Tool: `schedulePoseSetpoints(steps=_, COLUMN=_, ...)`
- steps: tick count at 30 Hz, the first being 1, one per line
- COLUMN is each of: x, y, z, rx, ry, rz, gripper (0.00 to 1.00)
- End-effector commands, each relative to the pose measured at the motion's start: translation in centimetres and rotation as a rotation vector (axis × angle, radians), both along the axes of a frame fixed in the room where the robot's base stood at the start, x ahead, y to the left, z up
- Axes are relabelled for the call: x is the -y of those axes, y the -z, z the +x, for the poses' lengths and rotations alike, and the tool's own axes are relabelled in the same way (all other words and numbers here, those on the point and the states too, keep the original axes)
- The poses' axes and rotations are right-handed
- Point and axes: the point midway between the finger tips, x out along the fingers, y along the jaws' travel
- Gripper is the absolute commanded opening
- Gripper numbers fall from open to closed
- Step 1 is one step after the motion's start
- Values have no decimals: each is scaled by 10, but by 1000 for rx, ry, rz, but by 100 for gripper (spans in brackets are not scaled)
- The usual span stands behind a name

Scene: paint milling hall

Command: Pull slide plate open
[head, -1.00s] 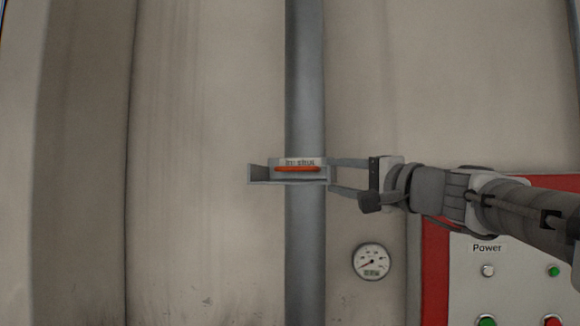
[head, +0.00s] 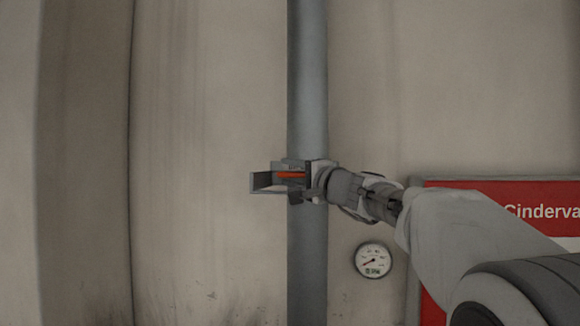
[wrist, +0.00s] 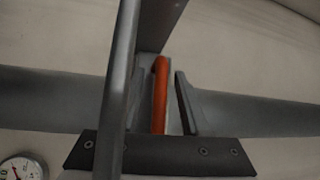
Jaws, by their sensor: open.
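The slide plate is a grey metal assembly (head: 262,182) on the vertical pipe, with an open frame sticking out to the left. Its orange bar handle (head: 290,174) is partly visible in the head view. My gripper (head: 308,178) is at the right part of the assembly and hides some of it. In the wrist view the orange handle (wrist: 160,95) runs between the two fingers of my gripper (wrist: 162,85). They are open, one on each side, with a gap visible at the right finger. A grey frame edge (wrist: 118,85) crosses in front of the left finger and partly covers it.
The grey vertical pipe (head: 307,70) runs behind the assembly, before a stained beige wall (head: 210,100). A round gauge (head: 373,260) is below right. A red sign panel (head: 540,205) is at the right, largely covered by my arm. The space left of the assembly is clear.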

Motion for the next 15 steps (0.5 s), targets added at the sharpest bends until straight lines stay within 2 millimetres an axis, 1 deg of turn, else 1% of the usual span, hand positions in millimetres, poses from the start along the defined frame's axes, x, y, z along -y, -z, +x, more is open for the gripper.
schedulePoseSetpoints(steps=3, x=-3, y=0, z=4, rx=-1, ry=0, rz=-1, gripper=46)
schedulePoseSetpoints(steps=11, x=-3, y=0, z=5, rx=-1, ry=0, rz=-1, gripper=46)
schedulePoseSetpoints(steps=14, x=-3, y=0, z=5, rx=0, ry=0, rz=0, gripper=30)
schedulePoseSetpoints(steps=15, x=-3, y=0, z=5, rx=0, ry=0, rz=0, gripper=23)
